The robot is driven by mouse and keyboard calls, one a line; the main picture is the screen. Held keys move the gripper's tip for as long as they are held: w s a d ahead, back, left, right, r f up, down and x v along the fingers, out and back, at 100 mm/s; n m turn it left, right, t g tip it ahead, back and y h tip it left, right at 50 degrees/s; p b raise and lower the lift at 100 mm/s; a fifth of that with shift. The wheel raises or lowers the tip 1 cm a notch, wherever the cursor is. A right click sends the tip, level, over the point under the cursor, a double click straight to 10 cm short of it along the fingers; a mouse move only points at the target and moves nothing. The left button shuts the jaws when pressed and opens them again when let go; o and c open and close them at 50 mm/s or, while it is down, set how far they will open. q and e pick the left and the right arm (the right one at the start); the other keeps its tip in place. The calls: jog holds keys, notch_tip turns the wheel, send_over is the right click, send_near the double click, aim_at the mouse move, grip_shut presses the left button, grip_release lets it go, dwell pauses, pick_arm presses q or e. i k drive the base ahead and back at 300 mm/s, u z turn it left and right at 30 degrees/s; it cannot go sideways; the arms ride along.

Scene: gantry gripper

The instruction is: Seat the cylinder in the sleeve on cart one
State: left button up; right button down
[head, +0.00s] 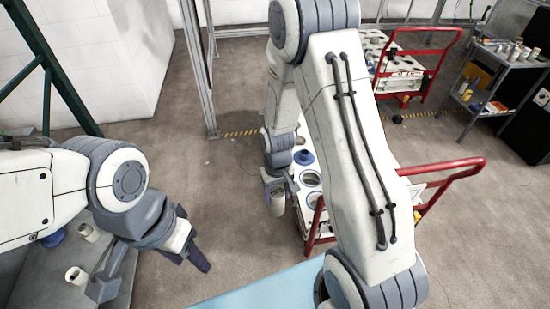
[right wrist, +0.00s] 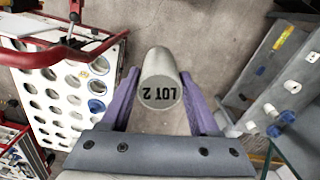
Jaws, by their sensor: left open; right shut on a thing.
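My right gripper (head: 279,186) is shut on a grey metal cylinder (head: 277,204) and holds it beside the left edge of the near cart. In the right wrist view the cylinder (right wrist: 160,82) sits between the purple fingers (right wrist: 160,103), its end face marked "LOT 2". The near cart (head: 303,198) has a white top with round sleeves and a red handle; my right arm hides much of it. The cart also shows in the right wrist view (right wrist: 62,84), with a blue piece (right wrist: 97,106) at one hole. I cannot read any cart number. My left gripper (head: 152,272) is open and empty.
Another red-handled cart (head: 398,82) stands at the back right, near a shelf (head: 505,60) with small parts. A grey bench (head: 45,275) with white and blue parts is at left. A light-blue surface (head: 265,292) lies in front. Floor between bench and cart is clear.

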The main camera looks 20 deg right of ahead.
aim_at(304, 157)
jog(key=u, duration=0.05)
jog(key=i, duration=3.65)
jog(key=z, duration=2.85)
